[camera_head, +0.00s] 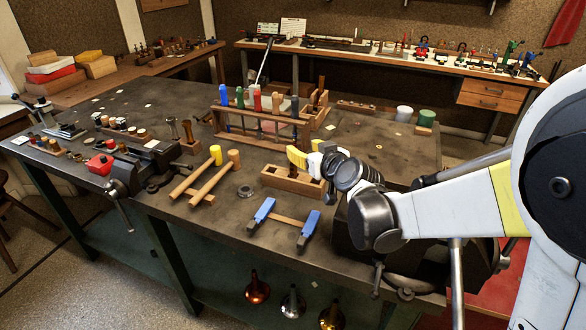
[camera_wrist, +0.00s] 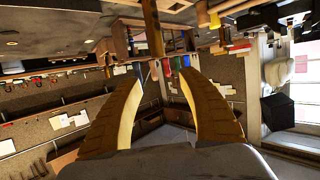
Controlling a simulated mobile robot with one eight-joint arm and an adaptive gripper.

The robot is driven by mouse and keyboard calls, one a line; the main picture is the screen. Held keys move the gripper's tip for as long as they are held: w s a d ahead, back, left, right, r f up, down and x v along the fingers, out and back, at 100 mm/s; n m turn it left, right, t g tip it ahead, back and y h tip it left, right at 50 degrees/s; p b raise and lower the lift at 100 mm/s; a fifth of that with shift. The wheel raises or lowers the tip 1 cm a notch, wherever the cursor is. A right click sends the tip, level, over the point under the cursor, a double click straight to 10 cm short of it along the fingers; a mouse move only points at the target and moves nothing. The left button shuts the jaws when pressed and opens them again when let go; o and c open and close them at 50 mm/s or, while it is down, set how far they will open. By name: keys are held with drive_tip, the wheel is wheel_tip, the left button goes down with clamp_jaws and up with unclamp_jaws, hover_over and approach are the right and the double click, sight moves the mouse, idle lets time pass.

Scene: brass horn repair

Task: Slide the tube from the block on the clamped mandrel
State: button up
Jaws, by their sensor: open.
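My gripper (camera_head: 298,157) is above the bench, over or near an open wooden box (camera_head: 290,183). Its two yellow fingers stand apart in the wrist view (camera_wrist: 156,76), with nothing held between them. A dark vise (camera_head: 430,262) stands at the bench's right front, largely covered by my arm. A grey rod (camera_head: 462,169) slants behind my arm above this vise; I cannot tell whether it is the mandrel. The wrist view looks upside down across the room.
A tool rack (camera_head: 258,112) stands behind. Another vise (camera_head: 140,168) is at the left front edge. White and green pots (camera_head: 404,113) stand at the back right.

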wheel_tip(320, 180, down, 3)
drive_tip(key=b, duration=0.3)
hover_over(293, 167)
drive_tip(key=w, duration=0.1)
drive_tip(key=f, duration=0.2)
drive_tip(key=shift+w+r, duration=0.15)
drive_tip(key=shift+w, duration=0.05)
drive_tip(key=shift+c, duration=0.5)
clamp_jaws()
